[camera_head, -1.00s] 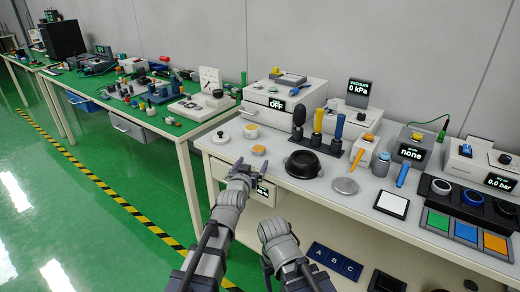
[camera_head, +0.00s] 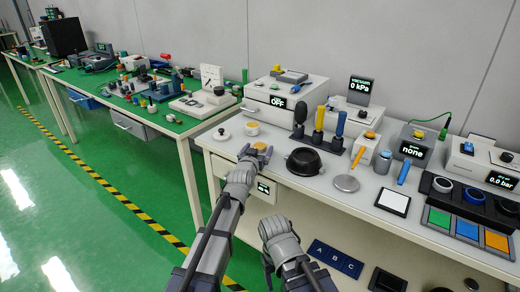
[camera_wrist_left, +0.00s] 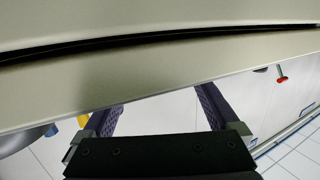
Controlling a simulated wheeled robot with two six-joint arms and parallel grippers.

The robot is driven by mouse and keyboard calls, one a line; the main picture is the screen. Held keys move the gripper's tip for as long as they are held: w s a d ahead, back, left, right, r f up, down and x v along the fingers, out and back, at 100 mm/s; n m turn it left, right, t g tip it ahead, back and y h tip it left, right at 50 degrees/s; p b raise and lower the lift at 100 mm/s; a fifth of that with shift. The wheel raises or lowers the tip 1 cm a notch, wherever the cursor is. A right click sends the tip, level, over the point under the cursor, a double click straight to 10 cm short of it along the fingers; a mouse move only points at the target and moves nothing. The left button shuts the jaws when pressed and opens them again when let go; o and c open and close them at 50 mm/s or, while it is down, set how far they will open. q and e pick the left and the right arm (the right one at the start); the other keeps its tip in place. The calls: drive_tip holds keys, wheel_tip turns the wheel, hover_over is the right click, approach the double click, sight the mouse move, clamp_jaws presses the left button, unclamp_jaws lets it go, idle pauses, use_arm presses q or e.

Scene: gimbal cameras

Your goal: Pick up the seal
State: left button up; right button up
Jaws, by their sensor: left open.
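No thing is clearly labelled as the seal. A small tan disc (camera_head: 261,146) lies near the front left edge of the white bench. My left gripper (camera_head: 257,152) is at this disc and partly covers it; whether it touches the disc I cannot tell. In the left wrist view its two fingers (camera_wrist_left: 160,112) stand apart with nothing seen held, and a pale surface fills the upper part. Dark, blue and white rings (camera_head: 473,196) sit on a black holder at the right. My right gripper (camera_head: 268,264) is low in front of the bench, its jaws unclear.
A drawer unit (camera_head: 262,190) hangs under the bench.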

use_arm(q)
clamp_jaws()
idle(0.8)
